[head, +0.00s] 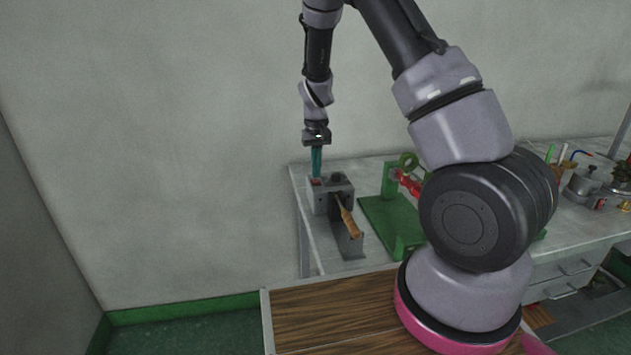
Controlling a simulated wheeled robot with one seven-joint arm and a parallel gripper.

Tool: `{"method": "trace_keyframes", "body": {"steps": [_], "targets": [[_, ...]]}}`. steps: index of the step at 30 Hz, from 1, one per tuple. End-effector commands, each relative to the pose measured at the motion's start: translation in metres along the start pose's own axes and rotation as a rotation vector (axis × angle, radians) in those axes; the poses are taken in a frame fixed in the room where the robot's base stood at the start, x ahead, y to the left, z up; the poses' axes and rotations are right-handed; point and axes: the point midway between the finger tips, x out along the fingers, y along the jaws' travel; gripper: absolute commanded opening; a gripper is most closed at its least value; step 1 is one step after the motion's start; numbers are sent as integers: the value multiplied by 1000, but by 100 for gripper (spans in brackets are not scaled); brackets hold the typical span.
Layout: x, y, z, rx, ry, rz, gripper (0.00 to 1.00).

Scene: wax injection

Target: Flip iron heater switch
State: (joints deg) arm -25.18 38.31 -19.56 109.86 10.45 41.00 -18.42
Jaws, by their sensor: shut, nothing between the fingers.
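The iron heater (335,197) is a grey box at the left end of the workbench. A small red switch (316,181) shows on its top at the left. An iron with a wooden handle (349,222) rests in the heater, its handle sloping toward the front right. My gripper (316,174) points straight down with its teal fingers shut and empty. The fingertips are right at the switch, and I cannot tell whether they touch it. The fingers partly hide the switch, so its position cannot be read.
A green stand (392,215) with a red part stands right of the heater. The grey workbench (305,207) also holds a pot (584,184) and tools at the far right. A wooden surface (330,315) lies in front. My arm hides the bench's middle.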

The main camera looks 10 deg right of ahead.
Motion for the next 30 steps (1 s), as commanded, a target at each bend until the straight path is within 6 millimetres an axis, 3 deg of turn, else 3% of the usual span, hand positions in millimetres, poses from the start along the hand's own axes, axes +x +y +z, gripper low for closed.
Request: {"method": "trace_keyframes", "body": {"steps": [30], "targets": [[7,0,0,0,-1,0,0]]}}
